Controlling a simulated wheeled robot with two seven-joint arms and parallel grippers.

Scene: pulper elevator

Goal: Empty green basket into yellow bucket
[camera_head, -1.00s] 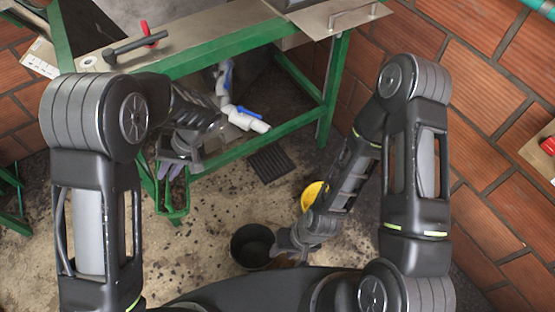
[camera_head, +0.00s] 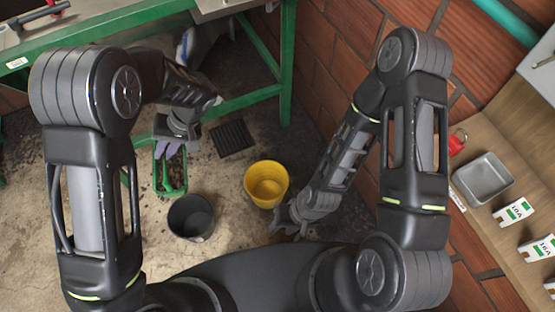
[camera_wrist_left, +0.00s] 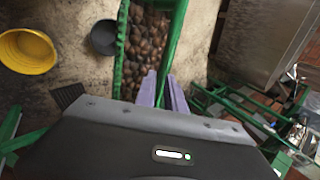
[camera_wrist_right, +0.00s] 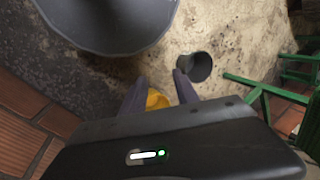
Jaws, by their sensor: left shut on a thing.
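The green basket (camera_head: 182,190) hangs below my left gripper (camera_head: 170,150). In the left wrist view, the basket (camera_wrist_left: 118,60) is full of small brown pieces, and the left fingers (camera_wrist_left: 164,92) are shut on its green edge. The yellow bucket (camera_head: 266,184) stands on the floor to the right of the basket and looks empty. It also shows in the left wrist view (camera_wrist_left: 28,50) and partly between the fingers in the right wrist view (camera_wrist_right: 157,99). My right gripper (camera_head: 290,226) is open and empty, close to the yellow bucket's lower right side.
A black bucket (camera_head: 190,218) stands on the floor between basket and yellow bucket, nearer to me. A dark floor grate (camera_head: 233,138) lies behind. A green-framed table (camera_head: 100,48) is at the back left. A brick wall and a shelf with a metal tray (camera_head: 483,180) are on the right.

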